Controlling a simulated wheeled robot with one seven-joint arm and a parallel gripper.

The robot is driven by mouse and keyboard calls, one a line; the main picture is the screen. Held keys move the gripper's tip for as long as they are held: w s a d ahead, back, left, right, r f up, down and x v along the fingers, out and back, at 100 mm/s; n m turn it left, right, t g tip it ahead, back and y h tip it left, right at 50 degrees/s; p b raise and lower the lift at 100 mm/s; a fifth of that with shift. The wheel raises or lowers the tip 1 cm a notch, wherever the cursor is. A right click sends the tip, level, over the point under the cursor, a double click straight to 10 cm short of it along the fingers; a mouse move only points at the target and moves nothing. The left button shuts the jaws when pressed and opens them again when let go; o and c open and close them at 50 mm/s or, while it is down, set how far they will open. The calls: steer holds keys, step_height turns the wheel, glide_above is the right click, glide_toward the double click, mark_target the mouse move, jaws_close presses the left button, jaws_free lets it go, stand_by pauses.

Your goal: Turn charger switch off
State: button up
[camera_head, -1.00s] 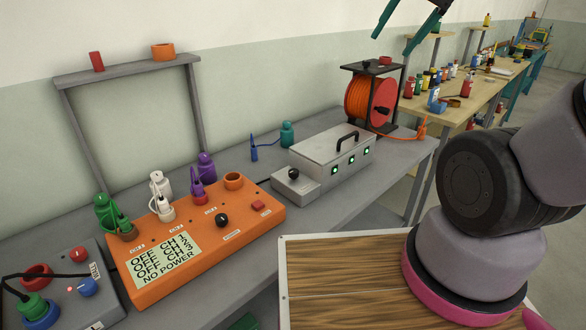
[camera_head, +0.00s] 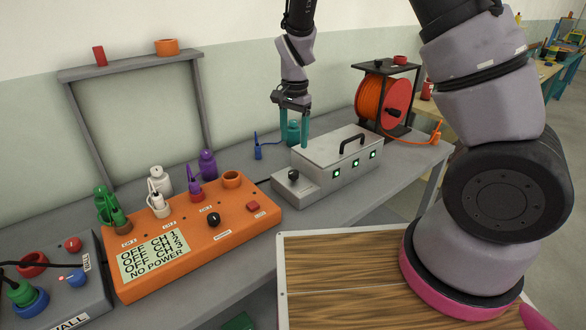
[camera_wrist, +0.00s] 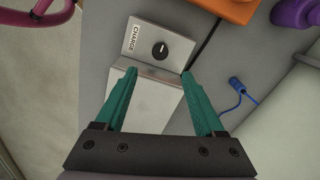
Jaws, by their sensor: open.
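The charger is a grey metal box (camera_head: 335,152) with a black handle on top and several lit green lights on its front. Its switch is a round black knob (camera_head: 293,175) on a lower grey block at the box's left end. In the wrist view the knob (camera_wrist: 160,50) has a pale pointer line and sits beside a "CHARGE" label (camera_wrist: 135,37). My gripper (camera_head: 294,143) hangs fingers-down over the back left of the box. Its two teal fingers are apart and empty. In the wrist view the knob lies just beyond and between the fingertips (camera_wrist: 159,76), not touched.
An orange console (camera_head: 190,237) with plugs, another knob and a "NO POWER" display stands left of the charger. An orange cable reel (camera_head: 383,98) stands to the right.

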mark_target(293, 172)
step_height(293, 172, down, 11)
steer(key=shift+a+f, duration=0.1)
steer(key=shift+f, duration=0.1)
stand_by(0.3)
jaws_close()
